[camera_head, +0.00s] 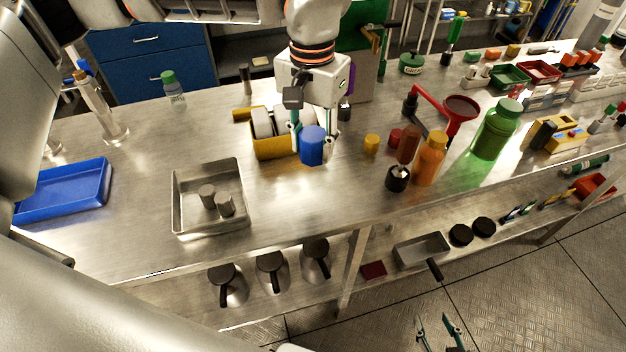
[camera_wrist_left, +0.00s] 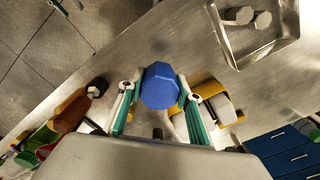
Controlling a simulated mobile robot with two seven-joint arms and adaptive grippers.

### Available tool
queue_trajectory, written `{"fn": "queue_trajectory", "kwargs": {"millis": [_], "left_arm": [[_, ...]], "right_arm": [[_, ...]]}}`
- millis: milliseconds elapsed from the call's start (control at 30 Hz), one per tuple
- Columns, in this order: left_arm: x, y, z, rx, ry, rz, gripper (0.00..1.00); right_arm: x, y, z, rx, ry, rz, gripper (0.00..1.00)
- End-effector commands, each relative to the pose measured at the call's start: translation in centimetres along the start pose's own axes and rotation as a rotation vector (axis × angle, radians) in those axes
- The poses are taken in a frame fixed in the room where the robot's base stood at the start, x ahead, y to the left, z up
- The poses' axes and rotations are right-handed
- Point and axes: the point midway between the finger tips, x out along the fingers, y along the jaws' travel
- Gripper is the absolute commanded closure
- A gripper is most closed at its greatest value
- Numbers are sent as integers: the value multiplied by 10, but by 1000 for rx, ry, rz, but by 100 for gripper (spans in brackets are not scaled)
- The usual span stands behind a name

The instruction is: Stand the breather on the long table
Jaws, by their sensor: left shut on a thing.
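The breather appears to be the blue faceted piece (camera_head: 312,146); it also shows in the left wrist view (camera_wrist_left: 160,86). My left gripper (camera_head: 314,143) is shut on it, with one green finger on each side. The piece is over the long steel table (camera_head: 300,205), in front of a yellow holder; I cannot tell whether it touches the tabletop. My right gripper (camera_head: 440,332) is low at the bottom of the head view, over the floor, its fingertips apart and nothing between them.
A metal tray (camera_head: 180,205) with two grey cylinders stands left of the breather. The yellow holder (camera_head: 268,147) with white rolls is close behind it. A yellow cap (camera_head: 372,143), orange bottle (camera_head: 429,160) and green bottle (camera_head: 496,130) stand right. The front tabletop between is clear.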

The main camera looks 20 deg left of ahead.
Motion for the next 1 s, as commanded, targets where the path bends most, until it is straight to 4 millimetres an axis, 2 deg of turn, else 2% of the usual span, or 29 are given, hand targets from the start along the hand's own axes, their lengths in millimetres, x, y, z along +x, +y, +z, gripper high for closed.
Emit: {"fn": "queue_trajectory", "kwargs": {"millis": [100,300,567,800,1000], "left_arm": [[30,0,2,0,-6,1,88],[63,0,1,0,-3,1,88],[80,0,1,-1,-3,0,88],[112,0,1,1,-2,0,88],[114,0,0,1,0,0,88]], "right_arm": [[0,0,0,0,1,0,60],[1,1,-4,-1,7,1,60],[1,2,-10,-1,16,3,60],[0,2,-10,-1,16,3,60],[1,2,-8,-1,12,3,60]]}}
